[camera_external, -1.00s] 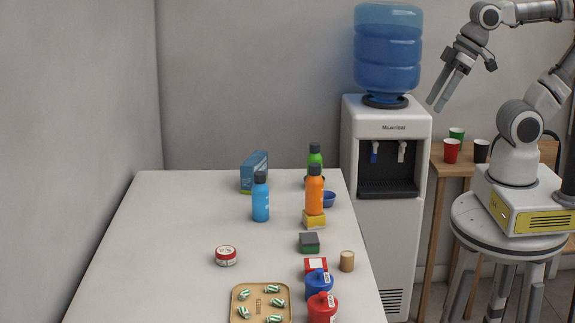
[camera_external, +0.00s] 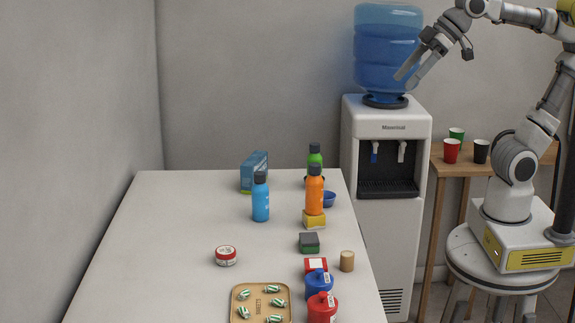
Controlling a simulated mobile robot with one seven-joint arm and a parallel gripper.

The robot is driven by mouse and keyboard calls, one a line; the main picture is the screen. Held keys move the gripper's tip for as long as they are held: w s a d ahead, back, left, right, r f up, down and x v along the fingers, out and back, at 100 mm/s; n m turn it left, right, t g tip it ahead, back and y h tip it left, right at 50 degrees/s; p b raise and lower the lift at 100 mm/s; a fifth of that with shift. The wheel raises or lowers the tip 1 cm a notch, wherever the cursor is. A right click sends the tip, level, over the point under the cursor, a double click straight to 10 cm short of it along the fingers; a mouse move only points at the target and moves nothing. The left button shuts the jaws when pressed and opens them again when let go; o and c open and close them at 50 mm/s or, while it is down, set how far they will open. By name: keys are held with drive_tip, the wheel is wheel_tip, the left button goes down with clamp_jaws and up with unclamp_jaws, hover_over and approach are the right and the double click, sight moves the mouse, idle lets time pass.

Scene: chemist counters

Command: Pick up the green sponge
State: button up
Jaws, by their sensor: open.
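The green sponge (camera_external: 309,243) lies on the white counter, toward its right side. It is a small block with a dark grey top and a green lower part. My gripper (camera_external: 404,78) is open and empty, high up in front of the water cooler's blue bottle. It is well above the counter, to the right of the sponge and apart from it.
Behind the sponge stands an orange bottle (camera_external: 315,190) by a yellow block (camera_external: 314,219). In front are a red-and-white box (camera_external: 316,265), a tan cylinder (camera_external: 347,261) and a blue jar (camera_external: 319,286). The water cooler (camera_external: 388,220) stands beyond the counter's right edge.

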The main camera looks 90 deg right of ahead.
drive_tip(key=w+t+b, duration=0.6)
drive_tip(key=w+b, duration=0.7)
drive_tip(key=b, duration=0.8)
approach(309, 243)
drive_tip(key=d, duration=0.2)
drive_tip(key=shift+w+d+f+g+p, duration=0.1)
drive_tip(key=shift+d+f+g+p, duration=0.2)
drive_tip(key=shift+d+f, duration=0.1)
drive_tip(key=shift+w+a+f+y+p, duration=0.15)
drive_tip(key=shift+w+y+p, duration=0.25)
drive_tip(key=shift+p, duration=0.55)
drive_tip(key=shift+w+f+p, duration=0.25)
drive_tip(key=shift+w+p, duration=0.3)
drive_tip(key=shift+w, duration=0.1)
